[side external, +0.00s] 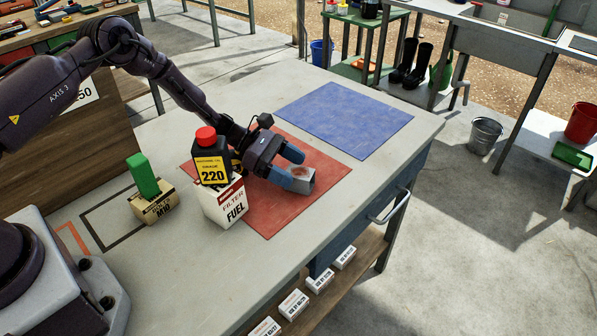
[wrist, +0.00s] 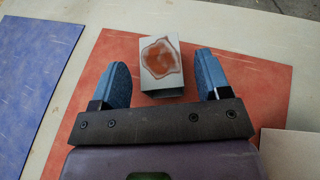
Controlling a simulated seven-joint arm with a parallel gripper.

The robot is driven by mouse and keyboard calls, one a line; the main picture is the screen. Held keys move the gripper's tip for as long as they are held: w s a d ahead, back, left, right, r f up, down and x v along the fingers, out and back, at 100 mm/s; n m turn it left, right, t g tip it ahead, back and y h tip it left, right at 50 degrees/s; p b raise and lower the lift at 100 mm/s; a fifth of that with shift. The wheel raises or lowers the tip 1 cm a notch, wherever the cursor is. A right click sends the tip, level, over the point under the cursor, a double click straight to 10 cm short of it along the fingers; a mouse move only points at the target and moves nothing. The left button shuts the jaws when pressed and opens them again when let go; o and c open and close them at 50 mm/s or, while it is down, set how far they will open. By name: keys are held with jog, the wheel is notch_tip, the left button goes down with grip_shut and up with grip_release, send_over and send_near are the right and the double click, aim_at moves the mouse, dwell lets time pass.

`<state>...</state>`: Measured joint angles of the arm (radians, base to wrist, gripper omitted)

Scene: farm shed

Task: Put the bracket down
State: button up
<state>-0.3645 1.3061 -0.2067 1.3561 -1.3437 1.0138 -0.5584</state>
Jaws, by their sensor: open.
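The bracket (side external: 302,178) is a small grey block-like piece with a rusty brown patch on its top face. It rests on the red mat (side external: 325,172) near its right part. In the wrist view the bracket (wrist: 161,62) sits between the two blue fingers with a gap on each side. My gripper (side external: 291,168) is open around it, low over the mat; the fingers also show in the wrist view (wrist: 160,78). The side of the bracket behind the near finger is hidden in the side view.
A white FUEL filter box (side external: 224,205) with a black red-capped bottle (side external: 210,158) on it stands close beside my gripper. An M10 box (side external: 153,205) with a green block (side external: 142,175) on it is further left. A blue mat (side external: 345,118) lies bare beyond the red one.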

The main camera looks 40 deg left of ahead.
notch_tip(320, 180, up, 7)
jog(key=shift+s+a+r, duration=0.1)
jog(key=shift+a+r, duration=0.05)
jog(key=s+d+r+m+g+y, duration=0.1)
jog(key=s+r+m+g+y, duration=0.15)
jog(key=s+r+m, duration=0.55)
jog(key=s+d+r+m+g+y, duration=0.1)
jog(key=s+r+m+y, duration=0.35)
jog(key=r, duration=0.55)
jog(key=s+a+r+m+t+y, duration=0.1)
jog(key=s+a+r+m+y, duration=0.1)
jog(key=s, duration=0.4)
jog(key=s+a+r+m+t+y, duration=0.1)
jog(key=s+a+r+m, duration=0.1)
jog(key=s+m, duration=0.2)
jog(key=s+a+r+m+t+y, duration=0.1)
jog(key=s+m, duration=0.3)
jog(key=s, duration=0.4)
jog(key=shift+s+a+r+t+y, duration=0.4)
jog(key=shift+a+r+y, duration=0.1)
jog(key=shift+r+y, duration=0.35)
